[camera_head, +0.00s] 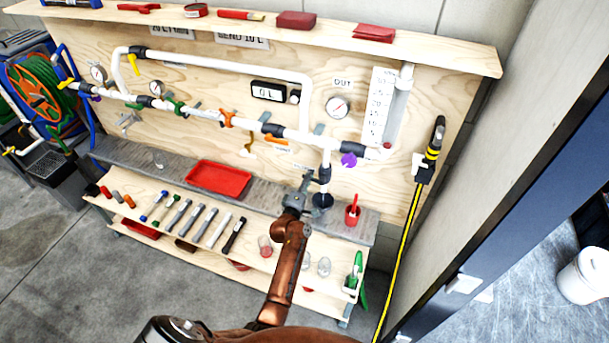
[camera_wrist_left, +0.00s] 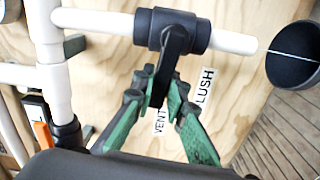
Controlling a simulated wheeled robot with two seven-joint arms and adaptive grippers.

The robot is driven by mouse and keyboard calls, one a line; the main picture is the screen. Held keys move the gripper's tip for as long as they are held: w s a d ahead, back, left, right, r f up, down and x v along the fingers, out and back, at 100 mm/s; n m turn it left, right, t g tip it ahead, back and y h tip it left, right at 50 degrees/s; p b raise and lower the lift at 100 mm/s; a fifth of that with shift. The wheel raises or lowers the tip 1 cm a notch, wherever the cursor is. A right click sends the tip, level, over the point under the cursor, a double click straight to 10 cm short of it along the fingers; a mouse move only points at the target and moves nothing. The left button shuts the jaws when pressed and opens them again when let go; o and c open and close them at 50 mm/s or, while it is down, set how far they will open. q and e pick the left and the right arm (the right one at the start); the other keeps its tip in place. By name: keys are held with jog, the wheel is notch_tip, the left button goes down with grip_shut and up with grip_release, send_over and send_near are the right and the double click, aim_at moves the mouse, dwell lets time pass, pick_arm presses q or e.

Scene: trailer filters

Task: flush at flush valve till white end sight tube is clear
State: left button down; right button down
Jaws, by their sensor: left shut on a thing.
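The flush valve is a black fitting (camera_head: 324,173) on a white pipe dropping from the main line. In the left wrist view its black body (camera_wrist_left: 182,30) and lever (camera_wrist_left: 171,65) show, beside labels reading VENT and FLUSH. My left gripper (camera_wrist_left: 163,90) has its green fingers shut on the lever. In the head view the left gripper (camera_head: 303,190) is just left of the valve. A sight tube (camera_head: 397,115) stands on the right of the board beside a white scale, with something red at its bottom. Its contents are too small to judge. My right gripper is not in view.
A black cup (camera_wrist_left: 294,55) sits by the pipe's open end. A red tray (camera_head: 218,179) and a red pot (camera_head: 352,212) stand on the grey shelf. Tools and glasses lie on the lower shelf. A purple valve handle (camera_head: 348,160) and a gauge (camera_head: 338,107) are close by.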

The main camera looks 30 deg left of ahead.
pick_arm(q)
jog(key=shift+a+f+n, duration=0.1)
jog(key=shift+f+n, duration=0.15)
jog(key=shift+n, duration=0.35)
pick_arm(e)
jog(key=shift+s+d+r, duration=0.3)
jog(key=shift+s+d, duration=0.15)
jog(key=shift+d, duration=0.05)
pick_arm(q)
jog(key=shift+f, duration=0.1)
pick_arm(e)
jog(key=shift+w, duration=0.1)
pick_arm(q)
jog(key=c, duration=1.9)
grip_release()
jog(key=shift+c, duration=0.2)
jog(key=shift+o, duration=0.2)
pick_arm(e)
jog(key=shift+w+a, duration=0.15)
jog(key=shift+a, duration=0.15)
